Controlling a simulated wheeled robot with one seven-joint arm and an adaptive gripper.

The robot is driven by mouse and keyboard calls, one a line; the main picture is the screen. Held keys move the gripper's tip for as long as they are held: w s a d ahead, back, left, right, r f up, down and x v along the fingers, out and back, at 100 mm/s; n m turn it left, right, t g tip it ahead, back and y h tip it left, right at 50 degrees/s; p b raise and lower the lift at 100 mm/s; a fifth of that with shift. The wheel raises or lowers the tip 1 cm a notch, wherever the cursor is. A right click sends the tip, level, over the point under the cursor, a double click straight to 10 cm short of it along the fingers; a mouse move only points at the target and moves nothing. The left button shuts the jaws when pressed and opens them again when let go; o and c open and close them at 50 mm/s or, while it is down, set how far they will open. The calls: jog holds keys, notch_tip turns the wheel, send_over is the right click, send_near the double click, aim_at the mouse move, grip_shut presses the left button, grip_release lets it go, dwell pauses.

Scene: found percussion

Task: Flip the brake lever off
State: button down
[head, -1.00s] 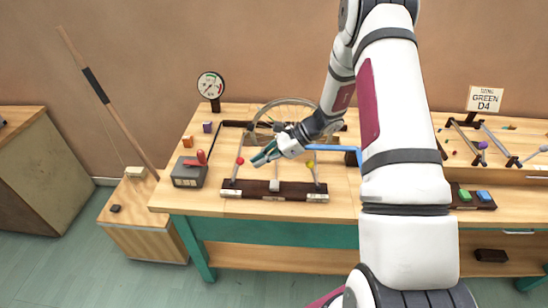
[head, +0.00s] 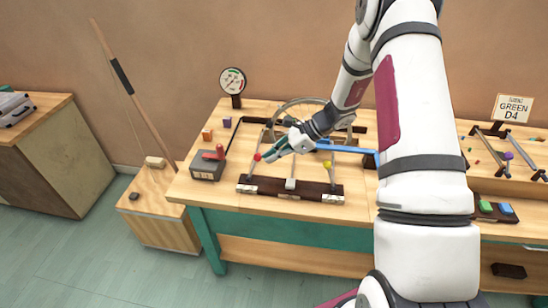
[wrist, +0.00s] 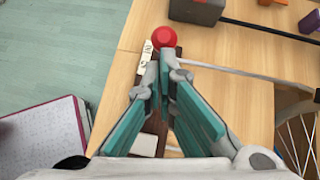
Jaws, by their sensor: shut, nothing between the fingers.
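A lever with a red ball knob (head: 257,157) rises from the left end of a dark base (head: 313,190) on the bench. A lever with a yellow knob (head: 327,165) stands at the right end. Small pale labels sit on the base, too small to read, so I cannot tell which is the brake lever. My gripper (head: 266,158) has teal fingers, is shut and empty, and is right beside the red knob. In the wrist view the red knob (wrist: 164,38) shows just beyond the fingertips; I cannot tell whether they touch.
A spoked wheel (head: 290,108) stands behind the levers. A gauge (head: 232,80) stands at the back.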

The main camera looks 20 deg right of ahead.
jog(key=shift+a+r, duration=0.1)
jog(key=shift+a, duration=0.05)
jog(key=a+h, duration=0.1)
jog(key=w+a+r+g+h, duration=0.2)
jog(key=a+h, duration=0.1)
jog(key=shift+w+a, duration=0.1)
jog(key=shift+w, duration=0.15)
jog(key=shift+w+a+r+b, duration=0.1)
jog(key=shift+w+a+b, duration=0.1)
jog(key=shift+b, duration=0.1)
jog(key=shift+w+a+r+b, duration=0.1)
jog(key=shift+w+a+b, duration=0.2)
jog(key=shift+a, duration=0.3)
jog(key=shift+w+a+r+b, duration=0.15)
jog(key=shift+w+a, duration=0.15)
jog(key=shift+a, duration=0.25)
jog(key=shift+f, duration=0.1)
